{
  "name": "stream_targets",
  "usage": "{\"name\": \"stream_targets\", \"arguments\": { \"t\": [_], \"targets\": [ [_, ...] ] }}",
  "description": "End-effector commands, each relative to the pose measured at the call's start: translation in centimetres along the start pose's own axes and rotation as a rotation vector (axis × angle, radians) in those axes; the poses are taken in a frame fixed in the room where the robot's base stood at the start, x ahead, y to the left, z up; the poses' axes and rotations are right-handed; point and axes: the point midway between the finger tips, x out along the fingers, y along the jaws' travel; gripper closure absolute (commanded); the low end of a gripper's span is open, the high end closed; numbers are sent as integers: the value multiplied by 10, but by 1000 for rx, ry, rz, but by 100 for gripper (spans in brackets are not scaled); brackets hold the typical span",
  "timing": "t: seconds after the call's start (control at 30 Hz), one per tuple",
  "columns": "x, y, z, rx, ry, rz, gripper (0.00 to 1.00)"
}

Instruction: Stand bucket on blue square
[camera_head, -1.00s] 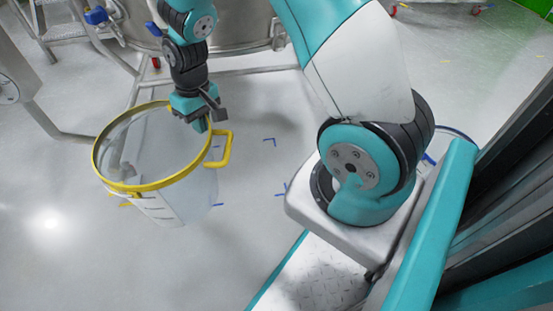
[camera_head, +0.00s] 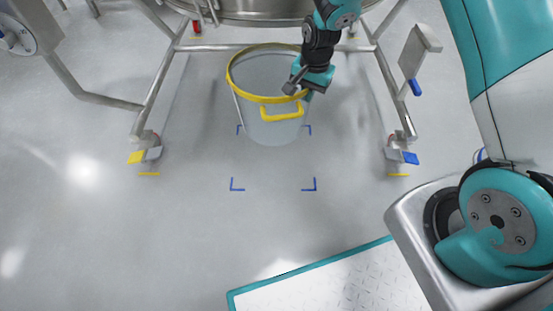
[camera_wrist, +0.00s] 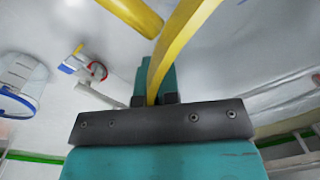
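A translucent white bucket (camera_head: 270,130) with a yellow rim and yellow handle (camera_head: 282,112) appears upright in the head view. My gripper (camera_head: 299,84) is at the right side of its rim. In the wrist view, the yellow rim (camera_wrist: 180,40) runs between my fingers (camera_wrist: 152,84), which are shut on it. The blue square (camera_head: 236,188) is marked by blue corner brackets on the floor. In the picture the bucket's base overlaps the square's far part, between the two far brackets. The near part is bare. I cannot tell whether the base touches the floor.
A large steel vessel (camera_head: 250,12) stands behind the bucket on a tubular frame (camera_head: 160,85). Its legs have castors with a yellow pedal (camera_head: 136,157) at left and a blue one (camera_head: 410,158) at right. The floor in front of the square is clear.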

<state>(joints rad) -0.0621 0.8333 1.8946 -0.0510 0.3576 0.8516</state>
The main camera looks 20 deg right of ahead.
Motion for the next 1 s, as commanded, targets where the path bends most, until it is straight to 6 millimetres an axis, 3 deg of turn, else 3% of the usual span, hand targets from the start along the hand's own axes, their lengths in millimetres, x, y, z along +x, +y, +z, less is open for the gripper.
{"name": "stream_targets", "arguments": {
  "t": [0.03, 0.27, 0.6, 0.7, 1.0],
  "targets": [
    [13, -6, -1, 52, 4, -3, 100],
    [47, -14, -4, 173, 12, -7, 100],
    [143, -6, -4, 173, 11, -6, 100],
    [164, -4, -4, 173, 11, -7, 100],
    [189, -3, -4, 172, 12, -8, 100]
  ]
}}
